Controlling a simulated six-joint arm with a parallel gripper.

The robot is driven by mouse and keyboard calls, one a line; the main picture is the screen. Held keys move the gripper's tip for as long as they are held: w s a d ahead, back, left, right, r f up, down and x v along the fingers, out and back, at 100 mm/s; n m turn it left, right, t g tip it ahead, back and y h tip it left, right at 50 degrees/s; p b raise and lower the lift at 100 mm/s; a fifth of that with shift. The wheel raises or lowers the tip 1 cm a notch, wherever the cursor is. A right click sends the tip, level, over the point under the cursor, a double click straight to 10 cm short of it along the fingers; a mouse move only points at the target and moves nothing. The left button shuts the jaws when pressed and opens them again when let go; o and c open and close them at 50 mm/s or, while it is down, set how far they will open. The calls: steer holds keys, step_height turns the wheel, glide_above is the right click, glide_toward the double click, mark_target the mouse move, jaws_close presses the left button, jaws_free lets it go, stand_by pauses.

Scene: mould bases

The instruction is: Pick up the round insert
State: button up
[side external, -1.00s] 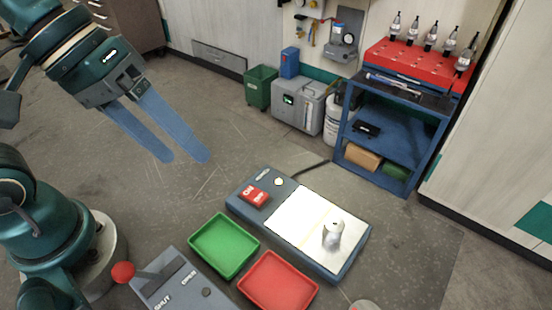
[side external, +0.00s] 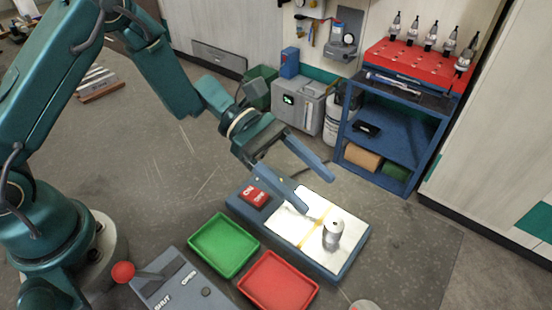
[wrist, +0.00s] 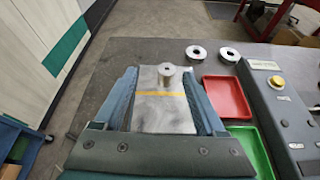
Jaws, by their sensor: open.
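The wrist view also shows my gripper (wrist: 159,75) with both fingers wide.
A green tray (side external: 224,245) and a red tray (side external: 278,281) lie beside the blue base. A grey lever box (side external: 181,280) stands at the front. Two silver rings (wrist: 196,53) (wrist: 229,54) lie beyond the red tray. A blue shelf cart (side external: 383,140) stands behind.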

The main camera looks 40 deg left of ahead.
mark_target(327, 219)
steer(key=shift+s+d+f, duration=0.1)
steer(key=shift+s+f, duration=0.15)
steer(key=shift+f, duration=0.3)
steer(key=shift+s+d+f, duration=0.1)
steer(key=shift+s+f, duration=0.1)
steer(key=shift+f, duration=0.3)
steer(key=shift+x, duration=2.45)
steer(key=shift+s, duration=0.1)
jaws_close()
